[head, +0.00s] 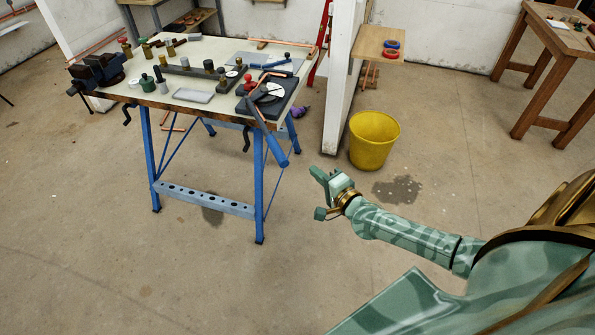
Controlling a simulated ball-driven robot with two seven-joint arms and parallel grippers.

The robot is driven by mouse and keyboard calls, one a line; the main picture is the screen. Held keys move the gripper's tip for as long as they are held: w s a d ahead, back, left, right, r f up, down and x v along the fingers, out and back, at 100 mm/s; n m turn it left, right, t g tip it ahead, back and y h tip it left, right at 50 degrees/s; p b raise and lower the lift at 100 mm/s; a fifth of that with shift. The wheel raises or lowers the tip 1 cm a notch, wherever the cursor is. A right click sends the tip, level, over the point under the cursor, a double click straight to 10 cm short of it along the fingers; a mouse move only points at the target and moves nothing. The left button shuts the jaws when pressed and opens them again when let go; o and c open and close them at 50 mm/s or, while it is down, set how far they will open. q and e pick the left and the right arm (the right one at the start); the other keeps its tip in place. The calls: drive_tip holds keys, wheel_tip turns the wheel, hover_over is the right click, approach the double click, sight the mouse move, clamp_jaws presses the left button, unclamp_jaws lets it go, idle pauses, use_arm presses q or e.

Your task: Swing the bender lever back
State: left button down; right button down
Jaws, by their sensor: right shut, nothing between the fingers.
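The pipe bender sits on a dark base plate (281,108) at the right front corner of the folding workbench (205,62). It has a white round former (273,91), and a bent copper pipe (262,78) lies against it. The bender lever (275,148) has a grey shaft and a blue grip; it slants down over the bench's front edge, with its grip hanging in front of the bench. My right gripper (322,178) is shut and empty, in the air to the right of the lever's grip and a little lower in the picture, apart from it. My left gripper is out of view.
A vise (97,69) and several small tools and fittings stand on the bench. The bench's blue legs are below the lever. A yellow bucket (373,142) stands on the floor behind my right gripper, beside a white partition (341,80). The floor in front is clear.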

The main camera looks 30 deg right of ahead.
drive_tip(key=shift+w+a+f, duration=0.15)
drive_tip(key=shift+w+a, duration=0.35)
drive_tip(key=shift+w, duration=0.35)
drive_tip(key=shift+w+a+f, duration=0.15)
drive_tip(key=shift+w+a, duration=0.35)
drive_tip(key=shift+w, duration=0.3)
drive_tip(key=shift+w+a+f, duration=0.15)
drive_tip(key=shift+w+a, duration=0.35)
drive_tip(key=shift+w, duration=0.35)
